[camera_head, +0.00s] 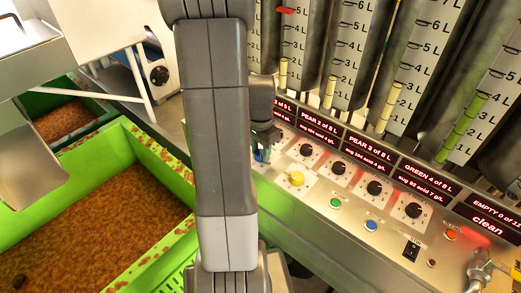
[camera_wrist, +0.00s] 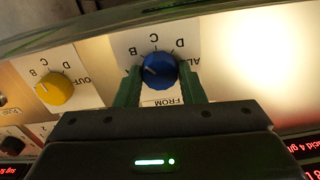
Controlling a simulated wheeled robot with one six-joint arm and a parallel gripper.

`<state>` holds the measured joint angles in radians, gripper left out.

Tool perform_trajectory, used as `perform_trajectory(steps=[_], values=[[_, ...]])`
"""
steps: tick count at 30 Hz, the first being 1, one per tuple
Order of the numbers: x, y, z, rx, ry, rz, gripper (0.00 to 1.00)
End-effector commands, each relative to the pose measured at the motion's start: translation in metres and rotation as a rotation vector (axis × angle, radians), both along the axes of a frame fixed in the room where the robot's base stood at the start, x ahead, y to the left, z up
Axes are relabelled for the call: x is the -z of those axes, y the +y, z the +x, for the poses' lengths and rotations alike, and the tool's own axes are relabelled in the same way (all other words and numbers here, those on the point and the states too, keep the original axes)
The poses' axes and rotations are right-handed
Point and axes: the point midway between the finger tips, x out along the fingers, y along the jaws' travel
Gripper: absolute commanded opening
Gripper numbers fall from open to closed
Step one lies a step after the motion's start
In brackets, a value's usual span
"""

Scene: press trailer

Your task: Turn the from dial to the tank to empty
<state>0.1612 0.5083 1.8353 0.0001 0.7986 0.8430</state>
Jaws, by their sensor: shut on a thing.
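The from dial (camera_wrist: 160,69) is a blue round knob on a white plate marked FROM, with letters including B, C and D around it. In the wrist view the letters appear upside down. A small pale mark shows on the left of its face; I cannot tell exactly which letter it points to. My gripper (camera_wrist: 160,82) has its green fingers on either side of the knob, shut on it. In the head view my arm covers most of the dial. The display for the empty tank (camera_head: 493,217) reads EMPTY and clean at the far right.
A yellow dial (camera_wrist: 54,88) sits beside the blue one; it also shows in the head view (camera_head: 296,179). Several black knobs, coloured buttons and a black switch (camera_head: 411,248) line the panel. Graduated tanks stand behind. A green bin (camera_head: 75,167) of brown pulp is at left.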

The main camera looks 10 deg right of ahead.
Motion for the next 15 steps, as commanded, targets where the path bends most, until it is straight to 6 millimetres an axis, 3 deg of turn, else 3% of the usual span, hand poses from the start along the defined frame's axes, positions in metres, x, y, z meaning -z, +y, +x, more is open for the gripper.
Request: perform_trajectory(steps=[15], values=[[-0.0001,-0.0002,0.0007,0.414,-0.003,-0.001,0.13]])
